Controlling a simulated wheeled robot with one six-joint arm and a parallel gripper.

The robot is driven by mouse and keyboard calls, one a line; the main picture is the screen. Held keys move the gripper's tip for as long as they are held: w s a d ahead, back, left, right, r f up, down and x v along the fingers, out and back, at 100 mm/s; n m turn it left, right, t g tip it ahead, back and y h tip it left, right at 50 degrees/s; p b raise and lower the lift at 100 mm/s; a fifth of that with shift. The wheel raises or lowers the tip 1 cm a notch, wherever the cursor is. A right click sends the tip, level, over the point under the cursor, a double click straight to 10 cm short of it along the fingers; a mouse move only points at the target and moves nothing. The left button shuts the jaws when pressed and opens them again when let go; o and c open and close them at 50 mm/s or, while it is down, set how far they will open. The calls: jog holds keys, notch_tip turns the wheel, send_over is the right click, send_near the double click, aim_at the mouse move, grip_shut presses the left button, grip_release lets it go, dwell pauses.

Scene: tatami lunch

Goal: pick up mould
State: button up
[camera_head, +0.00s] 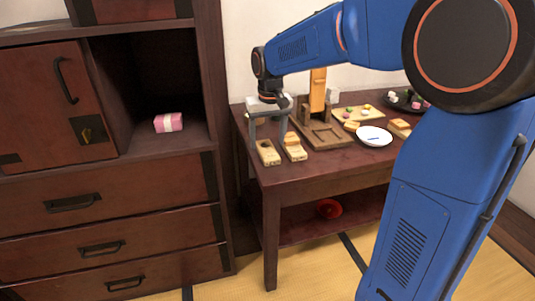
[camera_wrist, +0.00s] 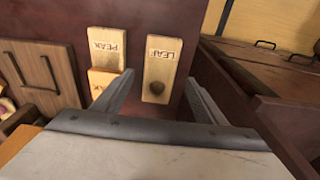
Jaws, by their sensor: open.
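Two small pale wooden moulds lie at the table's left front corner. One mould, marked LEAF, (camera_wrist: 162,66) has a dark round hollow; it is the left one in the head view (camera_head: 268,153). The other, marked PEAK, (camera_wrist: 106,45) lies beside it, with a more orange block at one end; it is the right one in the head view (camera_head: 294,149). My gripper (camera_head: 269,134) is open and empty above the moulds. In the wrist view its fingers (camera_wrist: 160,78) stand either side of the LEAF mould, apparently apart from it.
The dark table (camera_head: 335,165) also bears a wooden press (camera_head: 322,134), a white plate (camera_head: 374,136) and a board of sweets (camera_head: 356,114). A cabinet (camera_head: 110,195) stands close at left, with a pink packet (camera_head: 168,122) in its open shelf. A red item (camera_head: 329,208) lies below the table.

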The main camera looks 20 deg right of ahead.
aim_at(267, 149)
jog(key=shift+w+f, duration=0.15)
jog(key=shift+f, duration=0.7)
jog(key=shift+w+f, duration=0.15)
jog(key=shift+f, duration=0.7)
jog(key=c, duration=1.2)
jog(key=shift+o, duration=0.2)
jog(key=shift+r, duration=0.1)
